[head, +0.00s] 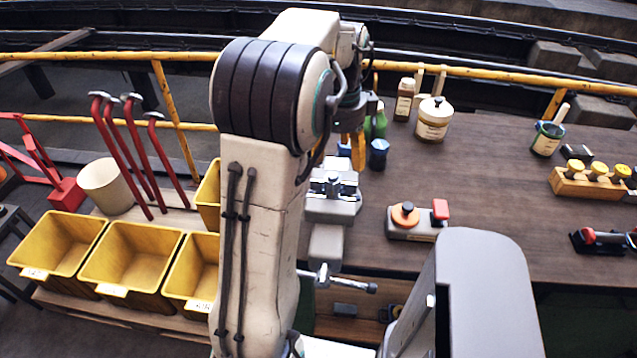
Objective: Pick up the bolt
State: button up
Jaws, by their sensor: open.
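My gripper (357,150), with yellow fingers, points down over the left part of the workbench. It is above and slightly to the right of a grey bench vise (332,207). It is open, and I see nothing held in it. A small shiny metal piece (333,184) sits at the vise jaws, just below the fingertips. It may be the bolt, but it is too small to tell it from the vise parts. My arm hides the area to the left of the vise. No other bolt is clear to me.
The bench (480,175) has free room in its middle. A control box (415,230) with orange and red buttons stands right of the vise. A blue jar (378,153) and a cream pot (434,118) stand behind. Yellow bins (130,255) are at the left.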

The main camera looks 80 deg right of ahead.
aim_at(333, 175)
jog(key=shift+w+d+r+m, duration=0.15)
jog(key=shift+w+m, duration=0.25)
jog(key=shift+m, duration=0.7)
jog(key=m, duration=0.1)
jog(key=a+m, duration=0.1)
jog(key=shift+m, duration=0.4)
jog(key=m, duration=0.4)
jog(key=shift+a+y, duration=0.15)
jog(key=shift+y, duration=0.15)
jog(key=shift+f+m, duration=0.4)
jog(key=shift+f, duration=0.2)
jog(key=shift+w+f+p, duration=0.15)
jog(key=shift+f+p, duration=0.25)
jog(key=shift+f, duration=2.75)
jog(key=shift+d, duration=0.2)
jog(key=c, duration=1.4)
